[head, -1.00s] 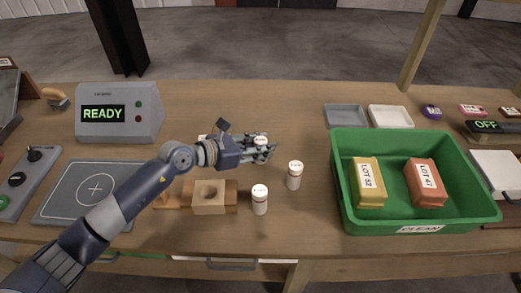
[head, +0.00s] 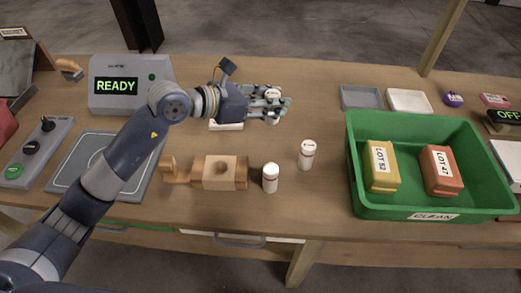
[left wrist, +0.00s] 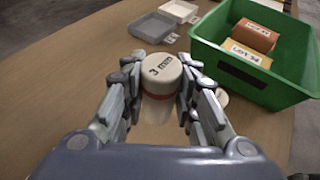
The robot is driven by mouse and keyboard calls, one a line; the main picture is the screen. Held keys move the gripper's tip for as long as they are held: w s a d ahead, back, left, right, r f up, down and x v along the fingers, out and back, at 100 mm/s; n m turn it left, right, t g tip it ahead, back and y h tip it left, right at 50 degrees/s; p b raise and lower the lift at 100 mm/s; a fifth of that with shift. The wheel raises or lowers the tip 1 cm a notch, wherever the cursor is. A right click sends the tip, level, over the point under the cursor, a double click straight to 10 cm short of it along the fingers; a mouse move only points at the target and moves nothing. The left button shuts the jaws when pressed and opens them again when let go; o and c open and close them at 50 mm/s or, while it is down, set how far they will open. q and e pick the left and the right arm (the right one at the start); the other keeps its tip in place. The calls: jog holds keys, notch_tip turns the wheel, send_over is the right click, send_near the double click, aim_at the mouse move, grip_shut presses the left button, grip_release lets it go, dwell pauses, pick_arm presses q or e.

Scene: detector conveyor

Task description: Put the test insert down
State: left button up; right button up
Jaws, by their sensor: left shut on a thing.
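The test insert is a white cylinder with a red band, and its top reads "3 mm" in the left wrist view (left wrist: 160,72). My left gripper (head: 274,104) is shut on it; the fingers sit on both sides of it. In the head view only the insert's pale top (head: 273,93) shows between the fingers, above the back middle of the table. Two similar white inserts stand upright on the table, one at the front (head: 270,178) and one farther right (head: 307,154). A wooden block (head: 237,172) with an empty-looking round hole is left of them. My right gripper is not in view.
A green bin (head: 432,205) marked CLEAN holds a yellow and an orange lot block. A grey tray (head: 361,97) and a white tray (head: 409,101) lie behind it. A READY box (head: 130,85) stands at back left. A pale flat piece (head: 226,126) lies below my gripper.

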pick_arm(q)
jog(key=s+a, duration=0.3)
jog(key=s, duration=0.3)
jog(key=shift+t, duration=0.3)
jog(key=f, duration=0.9)
jog(key=shift+a+f, duration=0.1)
jog(key=shift+a, duration=0.15)
jog(key=shift+f, duration=0.35)
jog(key=shift+f, duration=0.1)
jog(key=o, duration=1.1)
jog(key=shift+b, duration=0.3)
jog(key=shift+y, duration=0.3)
